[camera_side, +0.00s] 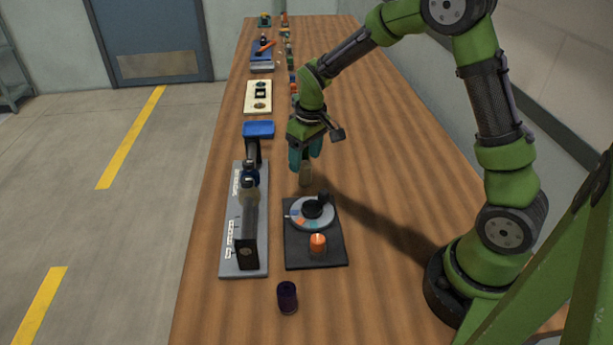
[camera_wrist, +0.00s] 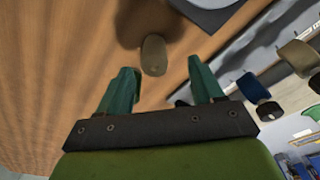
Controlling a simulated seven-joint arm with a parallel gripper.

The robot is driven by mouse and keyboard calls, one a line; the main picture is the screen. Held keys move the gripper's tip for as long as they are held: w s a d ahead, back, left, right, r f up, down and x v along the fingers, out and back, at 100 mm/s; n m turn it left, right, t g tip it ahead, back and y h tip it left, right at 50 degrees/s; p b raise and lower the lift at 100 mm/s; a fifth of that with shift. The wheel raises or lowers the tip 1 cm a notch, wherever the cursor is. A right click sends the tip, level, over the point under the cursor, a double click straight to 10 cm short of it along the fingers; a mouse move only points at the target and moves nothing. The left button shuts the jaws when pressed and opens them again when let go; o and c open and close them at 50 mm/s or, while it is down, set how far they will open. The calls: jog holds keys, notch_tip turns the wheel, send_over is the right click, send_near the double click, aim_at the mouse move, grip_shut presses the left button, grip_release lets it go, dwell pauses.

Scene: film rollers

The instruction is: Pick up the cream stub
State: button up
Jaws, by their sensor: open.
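The cream stub (camera_side: 305,177) is a small tan, upright-looking piece on the wooden table, just below my gripper (camera_side: 305,160) in the side view. In the wrist view the cream stub (camera_wrist: 154,54) lies beyond and between the tips of my two teal fingers (camera_wrist: 162,72), slightly nearer the left one. The fingers are spread apart with nothing held between them. The stub's upper end is close to the fingers in the side view; the exact gap cannot be told.
A black plate (camera_side: 295,258) with a round dial (camera_side: 302,223) and an orange-topped piece (camera_side: 318,245) is nearby. A dark purple cylinder (camera_side: 287,297) is at the front. The table right of the stub is clear.

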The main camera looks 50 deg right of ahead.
aim_at(305, 164)
jog(key=shift+w+d+f, duration=0.1)
jog(key=shift+d+f, duration=0.05)
jog(key=shift+f, duration=0.75)
jog(key=shift+w+d+f, duration=0.1)
jog(key=shift+w+f, duration=0.05)
jog(key=shift+f, duration=0.75)
jog(key=shift+w+d+f, duration=0.1)
jog(key=shift+d+f, duration=0.05)
jog(key=shift+f, duration=0.75)
jog(key=shift+r, duration=0.1)
grip_shut()
